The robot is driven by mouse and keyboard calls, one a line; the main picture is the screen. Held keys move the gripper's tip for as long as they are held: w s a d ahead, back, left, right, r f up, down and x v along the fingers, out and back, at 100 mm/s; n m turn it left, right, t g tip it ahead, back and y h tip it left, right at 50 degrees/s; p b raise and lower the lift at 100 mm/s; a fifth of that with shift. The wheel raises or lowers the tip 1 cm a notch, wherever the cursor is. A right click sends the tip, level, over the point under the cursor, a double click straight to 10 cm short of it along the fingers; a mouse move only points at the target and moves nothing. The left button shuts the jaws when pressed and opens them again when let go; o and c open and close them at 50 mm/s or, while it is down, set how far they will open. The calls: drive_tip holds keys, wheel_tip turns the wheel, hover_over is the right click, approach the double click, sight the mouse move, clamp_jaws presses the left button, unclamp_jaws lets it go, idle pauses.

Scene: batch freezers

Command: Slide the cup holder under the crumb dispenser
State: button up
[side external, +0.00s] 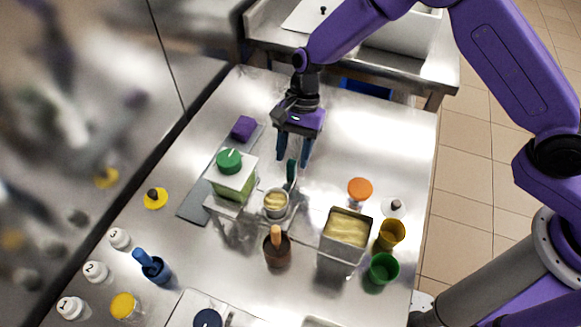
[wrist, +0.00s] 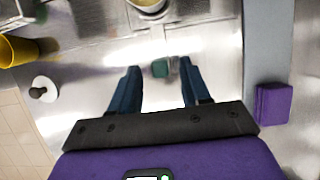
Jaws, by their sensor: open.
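The cup holder (side external: 276,217) is a small metal stand carrying a cup of pale yellow filling (side external: 275,201), with an upright green handle (side external: 291,172) at its back. The crumb dispenser (side external: 232,182) is a pale box with a green knob and green contents, just left of the cup. My gripper (side external: 293,161) points down at the handle, open and empty. In the wrist view the green handle (wrist: 160,67) appears centred between the two blue fingers, apart from both. I cannot tell whether the tips reach down beside it. The cup (wrist: 148,4) is cut off at the top edge.
A grey strip (side external: 193,206) with a purple block (side external: 243,128) runs behind the dispenser. A metal tub of yellow filling (side external: 345,243), an orange lid (side external: 360,188), yellow cup (side external: 391,234) and green cup (side external: 382,269) stand right. A brown pot (side external: 277,250) stands in front.

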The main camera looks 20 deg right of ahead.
sight(292, 161)
drive_tip(key=shift+x, duration=2.3)
clamp_jaws()
